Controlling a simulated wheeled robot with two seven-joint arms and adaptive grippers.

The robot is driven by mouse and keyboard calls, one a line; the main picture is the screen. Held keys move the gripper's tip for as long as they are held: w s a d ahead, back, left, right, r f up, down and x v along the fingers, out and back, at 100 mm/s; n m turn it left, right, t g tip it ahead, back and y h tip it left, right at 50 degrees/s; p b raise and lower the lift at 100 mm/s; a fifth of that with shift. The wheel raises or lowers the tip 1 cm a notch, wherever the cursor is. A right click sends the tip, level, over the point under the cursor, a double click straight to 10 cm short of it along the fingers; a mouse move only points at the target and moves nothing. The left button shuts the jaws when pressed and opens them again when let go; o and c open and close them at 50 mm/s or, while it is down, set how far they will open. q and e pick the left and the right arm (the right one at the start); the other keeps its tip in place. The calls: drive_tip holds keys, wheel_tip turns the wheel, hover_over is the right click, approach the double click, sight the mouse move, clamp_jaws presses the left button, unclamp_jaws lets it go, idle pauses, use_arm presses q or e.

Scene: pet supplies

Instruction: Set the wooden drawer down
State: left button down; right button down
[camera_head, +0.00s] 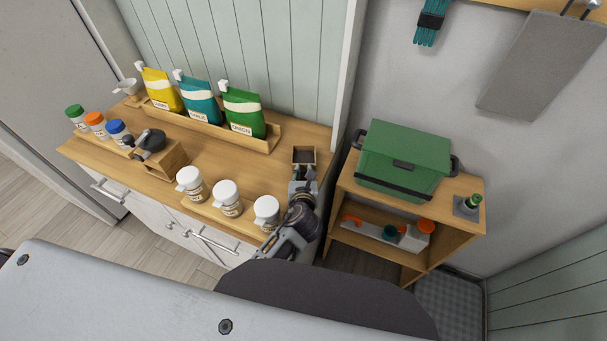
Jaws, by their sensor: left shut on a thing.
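The wooden drawer (304,151) is a small open-topped wooden box with a dark inside. It is at the right end of the wooden counter, near the wall corner. My left gripper (301,172) is shut on its near side. I cannot tell whether the drawer touches the counter (286,168) or is held just above it. A wooden grinder (165,160) with a dark top and crank stands on the left part of the counter. My right gripper is not in view.
Three white-lidded jars (227,197) stand on a wooden rack along the front edge, left of my arm. Yellow, teal and green bags (243,113) stand at the back. A green box (404,158) sits on the lower shelf unit to the right. The mid-counter is clear.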

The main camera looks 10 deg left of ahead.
use_arm(q)
drive_tip(key=shift+s+f, duration=0.3)
drive_tip(key=shift+f, duration=0.6)
drive_tip(key=c, duration=1.2)
unclamp_jaws()
drive_tip(key=shift+a, duration=0.1)
drive_tip(key=shift+s+d+r, duration=0.15)
drive_tip(key=shift+s+d, duration=0.05)
drive_tip(key=shift+s, duration=0.2)
drive_tip(key=v, duration=0.2)
drive_tip(key=r+v, duration=0.1)
drive_tip(key=v, duration=0.2)
drive_tip(key=shift+w+r, duration=0.1)
drive_tip(key=shift+s+d+r, duration=0.1)
drive_tip(key=shift+s+r, duration=0.35)
drive_tip(key=shift+s, duration=0.05)
